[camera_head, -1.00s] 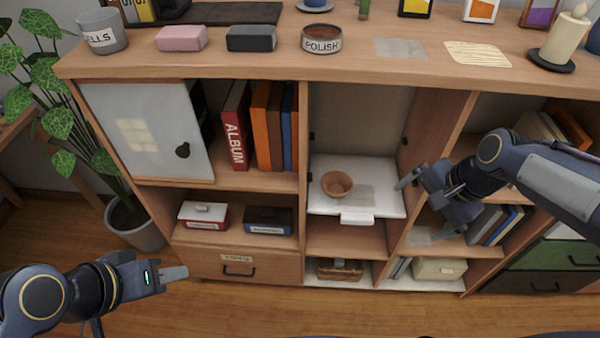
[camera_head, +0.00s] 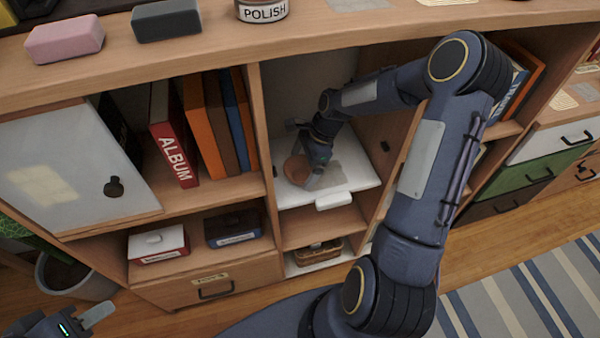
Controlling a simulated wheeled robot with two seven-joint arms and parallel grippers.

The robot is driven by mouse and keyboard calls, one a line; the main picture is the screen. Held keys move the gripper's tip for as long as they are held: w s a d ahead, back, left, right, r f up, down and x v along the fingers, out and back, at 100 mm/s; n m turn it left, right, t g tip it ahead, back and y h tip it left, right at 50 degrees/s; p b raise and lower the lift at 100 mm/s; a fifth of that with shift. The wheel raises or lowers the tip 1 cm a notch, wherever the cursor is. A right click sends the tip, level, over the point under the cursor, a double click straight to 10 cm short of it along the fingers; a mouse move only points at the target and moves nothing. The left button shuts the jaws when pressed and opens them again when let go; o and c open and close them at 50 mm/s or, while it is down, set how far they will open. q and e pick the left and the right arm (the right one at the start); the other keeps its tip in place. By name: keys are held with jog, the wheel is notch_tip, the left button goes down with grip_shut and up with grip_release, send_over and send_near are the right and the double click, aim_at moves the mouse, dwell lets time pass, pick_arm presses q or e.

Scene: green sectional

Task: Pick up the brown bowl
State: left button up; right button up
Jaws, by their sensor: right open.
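The brown bowl (camera_head: 296,170) sits on the white pull-down shelf panel (camera_head: 352,176) in the middle compartment of the cabinet. My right gripper (camera_head: 302,154) is inside this compartment, right at the bowl, with its fingers apart. One finger is near the bowl's front right side and the other is toward the back left. The gripper hides part of the bowl, and I cannot tell whether it touches it. My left gripper (camera_head: 98,315) is low at the bottom left corner, away from the cabinet shelves; its finger gap is not clear.
Upright books (camera_head: 205,130) stand in the compartment left of the bowl, beside a white door (camera_head: 70,170). A red-and-white box (camera_head: 158,243) and a dark box (camera_head: 233,228) sit below. A wicker basket (camera_head: 318,254) lies lower.

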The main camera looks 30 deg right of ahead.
jog(key=shift+x, duration=0.9)
jog(key=shift+c, duration=0.3)
jog(key=c, duration=0.8)
jog(key=shift+o, duration=0.2)
